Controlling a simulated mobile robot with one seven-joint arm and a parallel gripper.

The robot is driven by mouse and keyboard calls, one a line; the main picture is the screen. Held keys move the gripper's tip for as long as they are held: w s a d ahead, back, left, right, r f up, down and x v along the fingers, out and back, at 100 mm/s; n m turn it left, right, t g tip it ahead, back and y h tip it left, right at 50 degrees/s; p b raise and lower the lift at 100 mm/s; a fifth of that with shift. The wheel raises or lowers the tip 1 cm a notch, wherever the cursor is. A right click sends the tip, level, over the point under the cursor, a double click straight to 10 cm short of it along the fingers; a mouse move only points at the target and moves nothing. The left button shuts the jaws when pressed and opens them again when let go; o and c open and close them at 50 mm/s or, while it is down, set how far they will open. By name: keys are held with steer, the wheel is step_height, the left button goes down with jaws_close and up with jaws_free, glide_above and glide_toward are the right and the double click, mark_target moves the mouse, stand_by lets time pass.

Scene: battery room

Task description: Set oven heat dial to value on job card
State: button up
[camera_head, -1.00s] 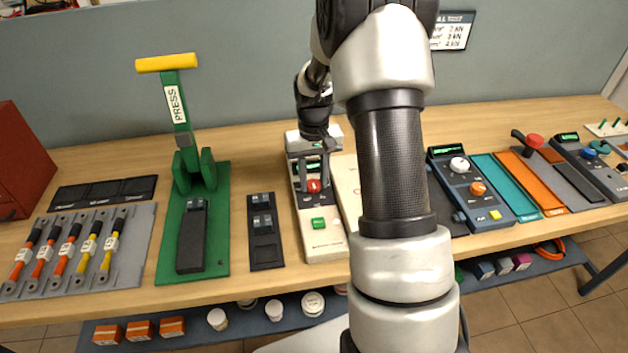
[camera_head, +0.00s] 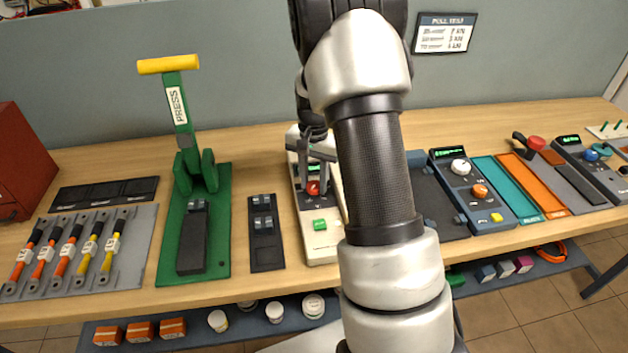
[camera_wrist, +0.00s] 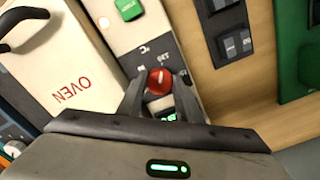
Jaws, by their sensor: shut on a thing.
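The oven's pale control panel (camera_head: 322,249) stands on the bench near the middle. It carries a red dial (camera_head: 313,188), which also shows in the wrist view (camera_wrist: 159,80), and a green button (camera_head: 320,224) in front of it. My gripper (camera_wrist: 159,86) is shut on the red dial, one finger on each side. A pale line shows on the dial. Marks around the dial and the small green display (camera_wrist: 172,117) are partly covered and too small to read. The white oven lid (camera_wrist: 50,75) lies beside the panel. I cannot identify a job card for the oven.
A green press (camera_head: 222,240) with a yellow handle and a dark tray (camera_head: 266,257) stand left of the panel. A blue unit with knobs (camera_head: 475,205) stands to the right. A pull test sign (camera_head: 444,34) hangs on the wall. My arm hides part of the bench.

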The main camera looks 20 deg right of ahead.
mark_target(314, 186)
stand_by(0.4)
steer(key=o, duration=1)
steer(key=shift+o, duration=0.2)
step_height(314, 186, up, 18)
steer(key=p, duration=0.1)
steer(key=shift+f, duration=0.25)
